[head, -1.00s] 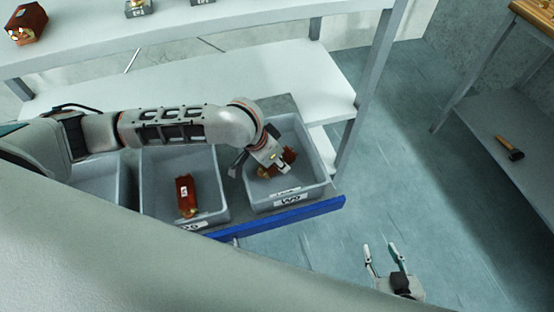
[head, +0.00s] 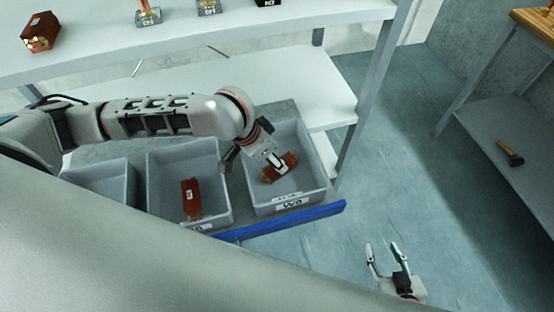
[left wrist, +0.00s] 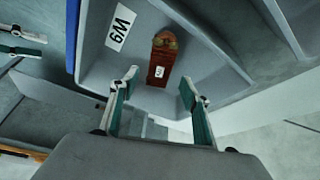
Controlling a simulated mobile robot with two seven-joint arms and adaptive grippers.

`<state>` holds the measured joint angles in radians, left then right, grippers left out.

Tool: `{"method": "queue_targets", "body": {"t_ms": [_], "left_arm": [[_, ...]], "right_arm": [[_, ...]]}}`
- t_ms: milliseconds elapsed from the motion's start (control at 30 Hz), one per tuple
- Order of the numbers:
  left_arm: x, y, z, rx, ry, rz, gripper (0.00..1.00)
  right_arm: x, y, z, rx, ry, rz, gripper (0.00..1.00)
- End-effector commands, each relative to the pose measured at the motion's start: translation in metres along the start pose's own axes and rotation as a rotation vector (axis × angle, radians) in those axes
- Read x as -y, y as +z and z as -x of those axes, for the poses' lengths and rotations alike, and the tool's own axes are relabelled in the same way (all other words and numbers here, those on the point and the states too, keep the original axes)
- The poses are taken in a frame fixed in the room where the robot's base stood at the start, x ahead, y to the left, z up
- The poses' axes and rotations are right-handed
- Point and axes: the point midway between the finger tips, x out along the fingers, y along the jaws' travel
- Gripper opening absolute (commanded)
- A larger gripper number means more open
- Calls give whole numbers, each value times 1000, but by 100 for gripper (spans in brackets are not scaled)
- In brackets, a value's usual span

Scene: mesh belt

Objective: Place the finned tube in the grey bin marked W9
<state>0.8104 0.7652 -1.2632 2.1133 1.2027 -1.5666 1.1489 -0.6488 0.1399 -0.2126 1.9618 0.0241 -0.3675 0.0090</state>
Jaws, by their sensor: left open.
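The finned tube (head: 285,170) is a red-brown block with brassy ends and a small white label. It lies inside the grey bin (head: 313,170), whose front label reads W9. In the left wrist view the tube (left wrist: 160,66) lies on the bin floor near the W9 label (left wrist: 121,28). My left gripper (left wrist: 160,77) is open, its fingers on either side of the tube's near end in that view; whether they touch it I cannot tell. In the head view the left gripper (head: 270,160) partly covers the tube. My right gripper (head: 385,258) is open and empty, right of the bins.
A second grey bin (head: 222,195) holds a similar red-brown part (head: 191,196), and another bin (head: 100,182) stands further left. A blue bar (head: 285,222) runs along the front. A white shelf (head: 300,85) stands behind. A hammer (head: 509,153) lies on the right-hand rack.

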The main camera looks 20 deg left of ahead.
Motion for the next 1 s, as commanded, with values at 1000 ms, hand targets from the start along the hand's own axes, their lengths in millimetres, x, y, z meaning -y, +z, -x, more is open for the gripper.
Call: {"method": "queue_targets", "body": {"t_ms": [1000], "left_arm": [[0, 0, 48, 1, 0, 0, 47]], "right_arm": [[-2, -12, 7, -1, 1, 1, 40]]}}
